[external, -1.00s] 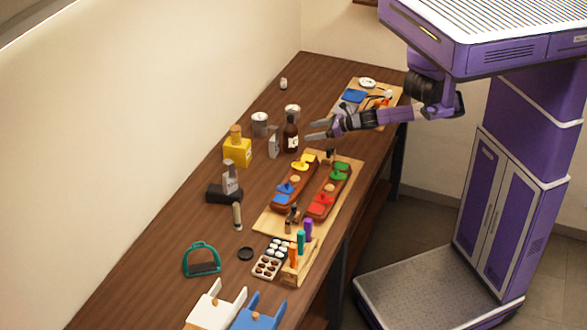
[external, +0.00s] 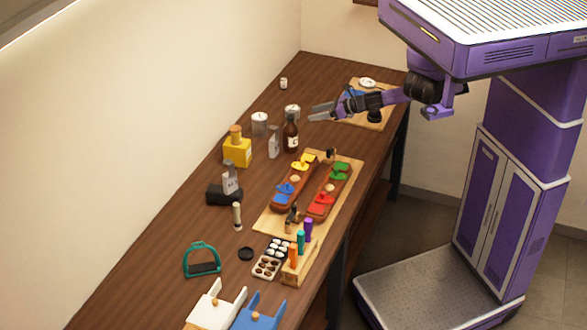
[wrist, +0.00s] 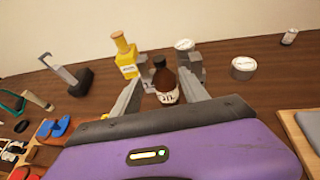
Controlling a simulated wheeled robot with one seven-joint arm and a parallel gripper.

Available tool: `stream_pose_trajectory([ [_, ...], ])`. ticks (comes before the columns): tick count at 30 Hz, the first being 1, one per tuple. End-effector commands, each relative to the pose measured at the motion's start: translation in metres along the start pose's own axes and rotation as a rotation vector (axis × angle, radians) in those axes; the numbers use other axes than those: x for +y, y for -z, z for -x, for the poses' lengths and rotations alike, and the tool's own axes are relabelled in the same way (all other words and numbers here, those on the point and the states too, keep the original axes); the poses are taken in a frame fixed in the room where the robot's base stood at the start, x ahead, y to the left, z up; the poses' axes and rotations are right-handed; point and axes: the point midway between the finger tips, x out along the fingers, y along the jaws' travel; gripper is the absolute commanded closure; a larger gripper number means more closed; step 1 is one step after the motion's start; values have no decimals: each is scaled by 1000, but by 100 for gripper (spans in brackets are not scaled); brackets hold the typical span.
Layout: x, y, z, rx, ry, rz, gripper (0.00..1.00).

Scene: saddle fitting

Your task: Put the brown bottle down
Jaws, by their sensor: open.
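The brown bottle (external: 291,134) stands upright on the wooden table (external: 190,247), with a pale label on its front. My gripper (external: 314,113) is open and empty, just to the right of the bottle's upper part in the external view. In the wrist view the bottle (wrist: 165,87) shows ahead, between and beyond the open fingers of my gripper (wrist: 165,100). No finger visibly touches it.
A board with saddle-like pieces (external: 262,222) lies in front. A second board (external: 372,118) lies under my arm at the far end.

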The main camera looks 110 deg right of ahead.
Motion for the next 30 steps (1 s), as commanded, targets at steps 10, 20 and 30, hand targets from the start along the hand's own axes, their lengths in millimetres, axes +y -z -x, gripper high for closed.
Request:
stream_pose_trajectory([
  [10, 0, -55, 23, 0, -1, 3, 48],
  [20, 8, -54, 32, 19, -31, -99, 48],
  [30, 44, -6, 34, 35, -146, -435, 48],
])
